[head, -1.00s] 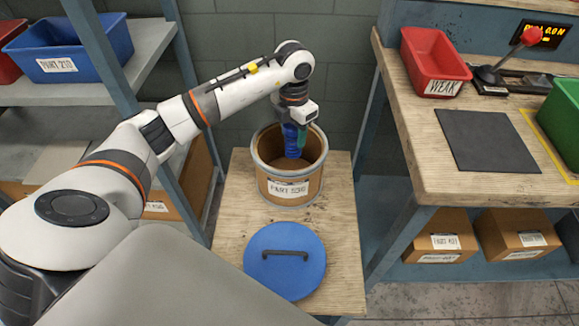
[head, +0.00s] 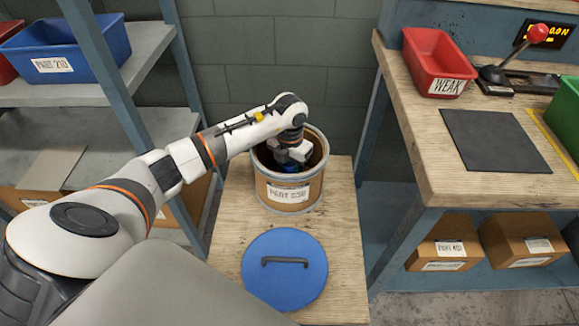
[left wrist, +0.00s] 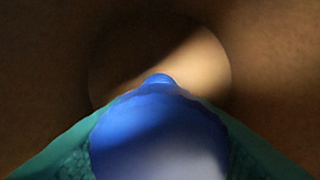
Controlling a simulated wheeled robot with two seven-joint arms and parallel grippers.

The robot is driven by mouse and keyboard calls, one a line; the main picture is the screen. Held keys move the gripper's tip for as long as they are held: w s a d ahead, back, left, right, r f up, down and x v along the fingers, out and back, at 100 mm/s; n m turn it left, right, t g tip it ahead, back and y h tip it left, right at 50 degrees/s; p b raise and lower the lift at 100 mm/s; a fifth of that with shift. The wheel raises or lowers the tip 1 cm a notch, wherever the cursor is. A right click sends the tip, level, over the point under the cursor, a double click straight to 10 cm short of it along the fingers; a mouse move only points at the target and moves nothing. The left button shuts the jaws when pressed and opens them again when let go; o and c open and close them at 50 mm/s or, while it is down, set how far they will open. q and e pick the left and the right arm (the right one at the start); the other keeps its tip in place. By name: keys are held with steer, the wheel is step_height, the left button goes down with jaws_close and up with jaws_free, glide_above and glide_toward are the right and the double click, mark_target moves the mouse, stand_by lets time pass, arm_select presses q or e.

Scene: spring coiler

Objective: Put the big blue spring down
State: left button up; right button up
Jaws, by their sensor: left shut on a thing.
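The big blue spring (left wrist: 160,130) is between the green fingers of my left gripper (left wrist: 158,150), which is shut on it. In the left wrist view the spring points down toward the round, lit bottom of the drum. In the head view my left gripper (head: 292,160) is lowered inside the drum (head: 289,193), which is brown with a grey rim and a part label. Whether the spring touches the bottom I cannot tell. My right gripper is not in view.
A round blue lid (head: 284,285) with a dark handle lies on the low wooden table (head: 340,250) in front of the drum. At right, a workbench holds a red WEAK bin (head: 432,60), a dark mat (head: 490,138) and a red-knobbed lever (head: 537,34). Shelving (head: 120,92) stands at left.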

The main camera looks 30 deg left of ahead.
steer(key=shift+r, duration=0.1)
arm_select(q)
steer(key=o, duration=0.8)
steer(key=shift+c, duration=0.2)
steer(key=o, duration=0.4)
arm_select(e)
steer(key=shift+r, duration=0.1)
arm_select(q)
steer(key=shift+r, duration=0.25)
step_height(320, 180, up, 12)
steer(key=shift+f+p, duration=0.15)
steer(key=shift+p, duration=0.9)
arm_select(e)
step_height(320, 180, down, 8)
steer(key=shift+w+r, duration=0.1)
